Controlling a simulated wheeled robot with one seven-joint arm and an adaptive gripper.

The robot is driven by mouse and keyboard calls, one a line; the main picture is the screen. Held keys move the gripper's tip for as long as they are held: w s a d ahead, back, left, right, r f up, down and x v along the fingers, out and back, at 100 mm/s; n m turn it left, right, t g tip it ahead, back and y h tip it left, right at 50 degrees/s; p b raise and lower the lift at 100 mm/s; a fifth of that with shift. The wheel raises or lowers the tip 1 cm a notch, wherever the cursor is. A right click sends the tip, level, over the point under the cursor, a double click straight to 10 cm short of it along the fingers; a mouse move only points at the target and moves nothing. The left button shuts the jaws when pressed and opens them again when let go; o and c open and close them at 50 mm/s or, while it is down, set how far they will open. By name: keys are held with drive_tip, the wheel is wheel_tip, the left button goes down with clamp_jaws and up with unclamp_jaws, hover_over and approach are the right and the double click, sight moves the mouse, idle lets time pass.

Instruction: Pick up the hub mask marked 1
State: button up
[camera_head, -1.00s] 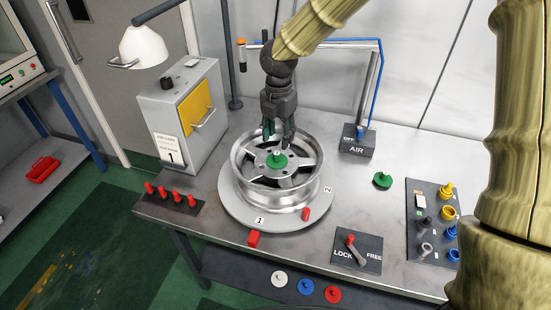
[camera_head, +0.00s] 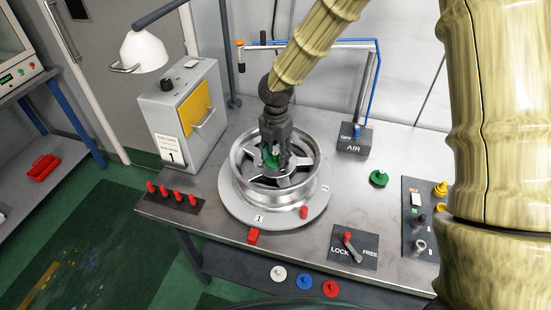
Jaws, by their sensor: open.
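A green hub mask (camera_head: 271,160) with a raised knob sits at the centre of the silver wheel (camera_head: 243,190). The wheel lies flat on a grey round turntable (camera_head: 278,222), whose rim bears the labels 1 and 2. My gripper (camera_head: 273,163) points down over the wheel's hub. Its dark fingers are open and stand around the mask's knob, hiding much of the mask. I cannot tell whether they touch it. A second green mask (camera_head: 378,178) lies on the bench right of the wheel. No number is readable on either green mask.
The AIR post (camera_head: 355,140) stands behind right, and a grey cabinet (camera_head: 180,120) behind left. Red pegs (camera_head: 172,194) stand at the left. A LOCK/FREE lever (camera_head: 350,246) is at the front right. White, blue and red discs (camera_head: 304,282) lie on a lower shelf.

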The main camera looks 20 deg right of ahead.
clamp_jaws()
drive_tip(key=shift+r, duration=0.15)
